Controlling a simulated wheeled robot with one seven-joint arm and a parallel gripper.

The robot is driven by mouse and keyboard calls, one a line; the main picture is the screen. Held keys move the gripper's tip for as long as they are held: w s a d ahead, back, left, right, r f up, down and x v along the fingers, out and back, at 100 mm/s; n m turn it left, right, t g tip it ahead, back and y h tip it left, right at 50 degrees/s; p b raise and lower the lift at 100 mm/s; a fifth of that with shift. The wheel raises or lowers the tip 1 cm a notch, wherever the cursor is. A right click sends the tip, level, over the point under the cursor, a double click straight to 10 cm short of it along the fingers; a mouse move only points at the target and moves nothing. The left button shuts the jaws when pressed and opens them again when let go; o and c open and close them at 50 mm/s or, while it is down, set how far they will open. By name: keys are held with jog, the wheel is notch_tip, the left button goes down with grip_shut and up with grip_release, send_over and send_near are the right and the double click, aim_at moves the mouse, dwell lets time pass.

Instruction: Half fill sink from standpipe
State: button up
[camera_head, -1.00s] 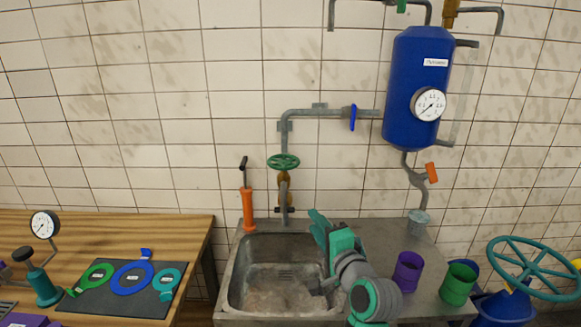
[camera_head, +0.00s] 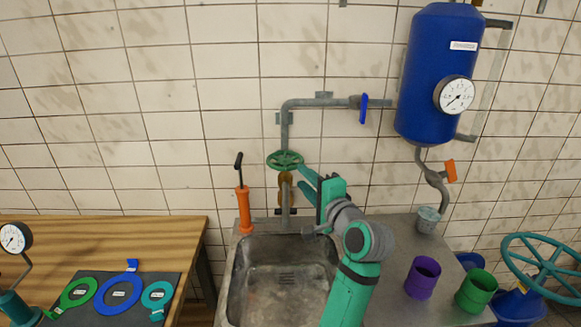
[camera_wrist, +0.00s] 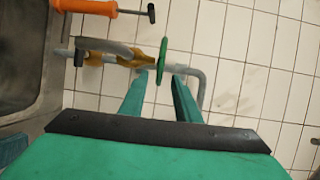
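The standpipe (camera_head: 285,130) rises on the wall behind the sink, with a green handwheel (camera_head: 285,161) above a brass body (camera_head: 285,190) and a grey spout. The grey metal sink (camera_head: 233,290) stands below; I see no clear water surface in it and no stream from the spout. My gripper (camera_head: 303,175) is just right of the handwheel, fingers pointing at it. In the wrist view, my gripper (camera_wrist: 160,76) is open and empty, and the handwheel (camera_wrist: 162,56) shows edge-on at the gap between the fingertips. I cannot tell if they touch it.
An orange hand pump (camera_head: 244,208) stands left of the spout. A blue tank (camera_head: 430,85) with a gauge hangs at right, its pipe ending at a small bucket (camera_head: 428,220). Purple (camera_head: 422,278) and green (camera_head: 476,291) cups stand right of my arm. A wooden bench (camera_head: 110,230) is at left.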

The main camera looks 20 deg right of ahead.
aim_at(294, 166)
jog(key=w, duration=0.7)
jog(key=shift+w+a+f, duration=0.25)
jog(key=shift+w+a, duration=0.05)
jog(key=shift+a, duration=0.05)
grip_shut()
